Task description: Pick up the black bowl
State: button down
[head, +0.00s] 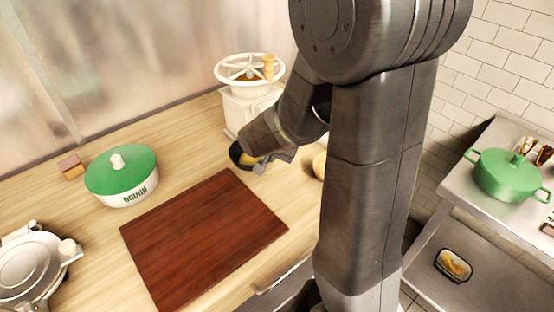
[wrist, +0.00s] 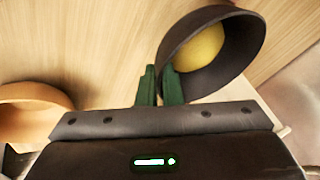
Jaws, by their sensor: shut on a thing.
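The black bowl (wrist: 232,75) is tilted in the wrist view, with a round yellow thing (wrist: 203,48) inside it. My gripper (wrist: 160,82) has its two green fingers close together at the bowl's near left rim, shut on the bowl's wall. In the head view the black bowl (head: 238,153) shows only in part behind my wrist, near the foot of the white grinder-like machine. My gripper (head: 262,164) is there too, partly hidden by my arm. Whether the bowl touches the counter I cannot tell.
A wooden bowl (wrist: 35,112) is left of my gripper in the wrist view. The white machine (head: 240,105) stands close behind the bowl. A dark red cutting board (head: 200,235) lies bare in front. A green-lidded pot (head: 122,180) stands to the left.

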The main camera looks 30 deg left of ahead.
jog(key=s+a+b, duration=0.2)
jog(key=s+b, duration=0.2)
jog(key=s, duration=0.2)
jog(key=s+a+b, duration=0.2)
jog(key=s+b, duration=0.1)
jog(key=s, duration=0.3)
jog(key=s+a+b, duration=0.1)
jog(key=s+b, duration=0.3)
jog(key=s, duration=0.3)
jog(key=shift+s+a+b, duration=0.1)
jog(key=shift+a+b, duration=0.2)
jog(key=shift+a, duration=0.1)
jog(key=shift+s+a, duration=0.1)
jog(key=shift+s, duration=0.25)
jog(key=shift+r, duration=0.1)
